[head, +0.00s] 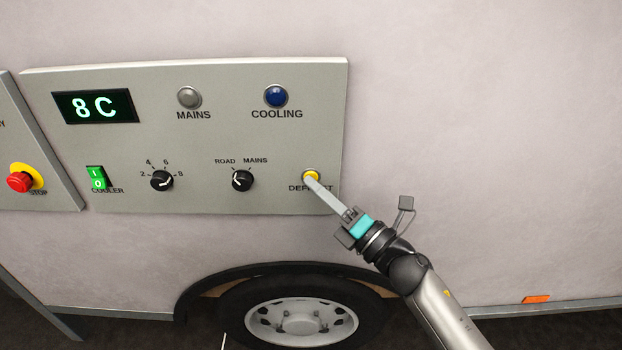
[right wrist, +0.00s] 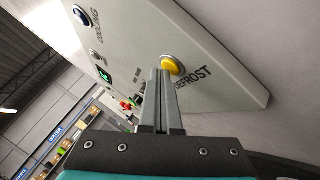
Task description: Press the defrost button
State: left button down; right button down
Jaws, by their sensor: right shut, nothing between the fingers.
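The defrost button (head: 311,176) is a round yellow button in a pale ring at the lower right of the grey control panel (head: 215,118). It also shows in the right wrist view (right wrist: 172,65), beside the word DEFROST. My right gripper (head: 309,181) is shut and empty. Its fingertips lie at the lower edge of the button in the head view and partly cover the label. In the right wrist view the fingertips (right wrist: 160,72) overlap the button's left edge. I cannot tell whether they touch it. My left gripper is not in view.
The panel also has a green display reading 8 C (head: 95,106), a grey MAINS lamp (head: 189,97), a blue COOLING lamp (head: 275,96), a green cooler switch (head: 96,178) and two black knobs. A red stop button (head: 20,182) is at far left. A wheel (head: 301,320) is below.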

jog(key=shift+s, duration=0.1)
jog(key=shift+s+p, duration=0.3)
jog(key=shift+s, duration=0.45)
jog(key=shift+s, duration=0.1)
jog(key=s+p, duration=0.1)
jog(key=s, duration=0.3)
jog(key=shift+s, duration=0.4)
dwell(0.3)
